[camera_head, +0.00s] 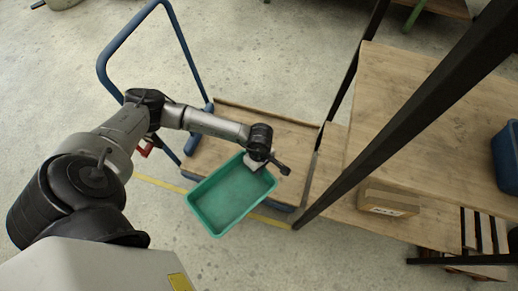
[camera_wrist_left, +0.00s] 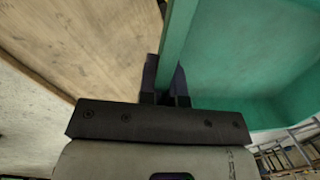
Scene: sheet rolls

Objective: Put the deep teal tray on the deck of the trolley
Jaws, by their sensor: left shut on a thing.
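The teal tray (camera_head: 228,200) is empty in the head view, held at its upper right rim by my left gripper (camera_head: 259,163). In the left wrist view the gripper fingers (camera_wrist_left: 166,80) are shut on the wall of the tray (camera_wrist_left: 250,55). The trolley has a wooden deck (camera_head: 226,130) and a blue push handle (camera_head: 120,50) on its left side. The tray appears over the near edge of the deck, with its lower part over the floor. I cannot tell its height above the deck. My right gripper is not in view.
A wooden shelf rack (camera_head: 395,115) with dark posts stands to the right of the trolley, close to it. A cardboard box (camera_head: 388,199) sits on its lower level. A blue bin (camera_head: 507,158) is at the right edge. The deck is bare.

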